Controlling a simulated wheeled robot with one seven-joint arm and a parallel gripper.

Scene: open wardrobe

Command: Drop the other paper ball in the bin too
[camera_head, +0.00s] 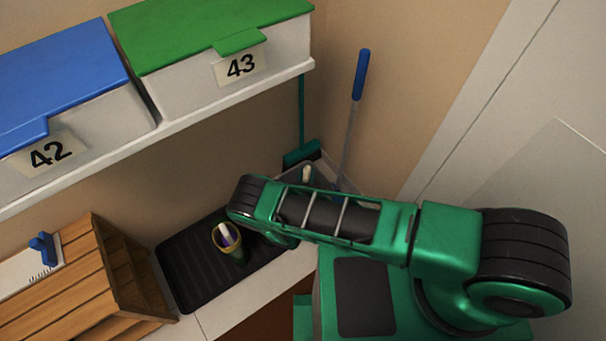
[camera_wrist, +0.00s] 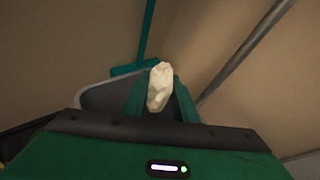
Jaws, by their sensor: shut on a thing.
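In the wrist view, my gripper (camera_wrist: 160,84) is shut on a crumpled off-white paper ball (camera_wrist: 159,90), with one green finger on each side of it. The grey bin (camera_wrist: 100,96) shows behind and to the left of the fingers; its inside is mostly hidden. In the head view, a pale lump that looks like the held ball (camera_head: 306,173) shows at the grey bin (camera_head: 326,170), just beyond my green arm. My arm hides the gripper and the front of the bin there. I cannot tell how high the ball is above the bin.
A teal broom (camera_head: 302,153) and a blue-handled pole (camera_head: 360,75) lean in the corner by the bin. A yellow-rimmed cup (camera_head: 238,252) stands on a black tray (camera_head: 180,270). A shelf (camera_head: 200,122) with lidded boxes is above; a wooden crate (camera_head: 85,275) is left.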

